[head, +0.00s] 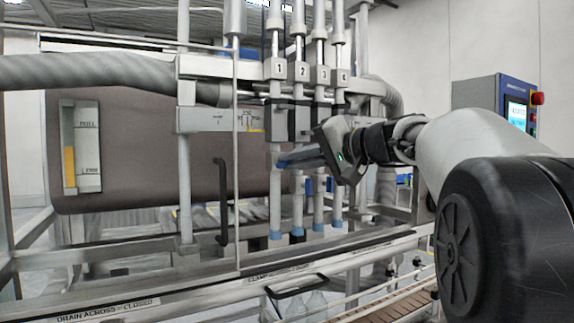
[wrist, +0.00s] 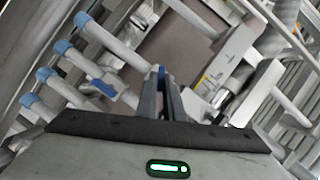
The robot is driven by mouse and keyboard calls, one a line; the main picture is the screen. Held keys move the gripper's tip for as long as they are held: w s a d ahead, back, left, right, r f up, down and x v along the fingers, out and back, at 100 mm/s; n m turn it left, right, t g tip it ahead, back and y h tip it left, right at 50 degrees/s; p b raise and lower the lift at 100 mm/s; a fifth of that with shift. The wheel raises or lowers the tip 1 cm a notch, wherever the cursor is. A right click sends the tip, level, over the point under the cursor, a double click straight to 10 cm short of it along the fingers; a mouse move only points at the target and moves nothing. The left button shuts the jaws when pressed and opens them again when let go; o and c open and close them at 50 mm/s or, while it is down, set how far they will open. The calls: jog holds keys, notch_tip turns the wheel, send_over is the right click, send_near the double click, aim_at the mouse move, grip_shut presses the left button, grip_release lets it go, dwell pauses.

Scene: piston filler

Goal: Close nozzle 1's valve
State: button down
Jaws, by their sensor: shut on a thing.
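Nozzle 1 (head: 275,205) is the leftmost of a row of upright grey tubes with blue tips, under the plate marked 1 (head: 277,71). My gripper (head: 284,162) reaches in from the right, with its fingers at nozzle 1's valve, in front of the other nozzles. In the wrist view the fingers (wrist: 161,84) are closed together on a small blue piece, the valve handle (wrist: 161,72), which shows between the fingertips. Most of the handle is hidden by the fingers, so I cannot tell its angle.
Blue handles of the neighbouring valves (head: 309,187) hang beside their tubes, close below my fingers. A black upright grab handle (head: 221,200) stands to the left. A control panel (head: 516,108) with a red button is at the right. A rail (head: 240,287) runs along the front.

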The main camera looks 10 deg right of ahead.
jog(key=m, duration=0.1)
jog(key=m+t+y+b, duration=0.1)
jog(key=m, duration=0.1)
jog(key=m+b, duration=0.1)
jog(key=m, duration=0.1)
jog(key=shift+d+f+y, duration=0.1)
jog(key=shift+f+y, duration=0.15)
jog(key=shift+y, duration=0.15)
jog(key=shift+t, duration=0.3)
jog(key=c, duration=1.9)
grip_release()
jog(key=shift+o, duration=0.2)
jog(key=v, duration=1.7)
jog(key=shift+d+p, duration=0.25)
jog(key=shift+p, duration=0.2)
